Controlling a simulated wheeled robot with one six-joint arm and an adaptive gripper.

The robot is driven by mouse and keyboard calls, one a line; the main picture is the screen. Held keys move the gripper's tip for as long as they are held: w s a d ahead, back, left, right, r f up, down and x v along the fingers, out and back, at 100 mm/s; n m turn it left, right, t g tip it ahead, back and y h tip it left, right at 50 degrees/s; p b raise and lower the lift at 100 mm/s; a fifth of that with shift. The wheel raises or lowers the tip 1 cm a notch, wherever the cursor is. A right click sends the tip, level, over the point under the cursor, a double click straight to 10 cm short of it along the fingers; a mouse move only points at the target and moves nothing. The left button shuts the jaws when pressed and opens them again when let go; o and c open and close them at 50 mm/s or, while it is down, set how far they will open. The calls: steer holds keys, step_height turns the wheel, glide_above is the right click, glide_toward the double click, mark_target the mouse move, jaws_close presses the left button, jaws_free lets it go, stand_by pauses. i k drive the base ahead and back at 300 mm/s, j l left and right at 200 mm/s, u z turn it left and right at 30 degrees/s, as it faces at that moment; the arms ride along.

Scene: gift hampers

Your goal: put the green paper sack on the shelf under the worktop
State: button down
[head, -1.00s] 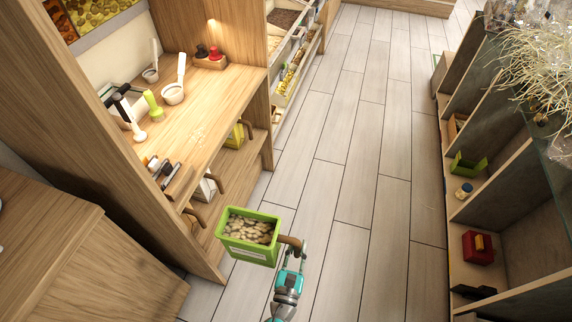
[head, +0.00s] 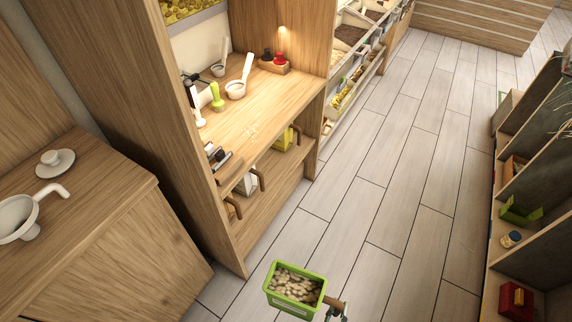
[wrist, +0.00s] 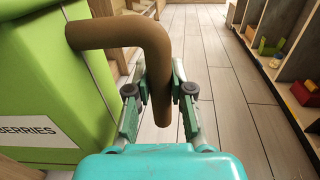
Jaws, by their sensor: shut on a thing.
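The green paper sack (head: 294,309) is a box-like green holder, open at the top and full of pale brown pieces. It has a brown bent handle and a white label, partly cut off, ending in "BERRIES" in the wrist view (wrist: 50,70). My gripper (wrist: 158,92) is shut on the handle; in the head view (head: 338,311) it is at the bottom edge. The sack hangs roughly upright over the floor, in front of the shelf unit and apart from it. The shelf (head: 266,210) under the worktop (head: 250,108) is at centre left.
On the shelf stand a yellow sack (head: 284,140), a white sack (head: 247,183) and another brown-handled one at the near end. A counter with a white pan (head: 20,219) is at left. Open floor (head: 370,200) lies right, bounded by a low rack (head: 495,268).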

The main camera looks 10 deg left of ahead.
mark_target(269, 163)
steer(key=i+u, duration=0.15)
steer(key=i, duration=0.45)
steer(key=i+l+u, duration=0.1)
steer(key=i, duration=0.5)
steer(key=i+l+u, duration=0.15)
steer(key=i+l, duration=0.15)
steer(key=i, duration=0.3)
steer(key=i+l+u, duration=0.8)
steer(key=i+l, duration=0.15)
steer(key=l, duration=0.15)
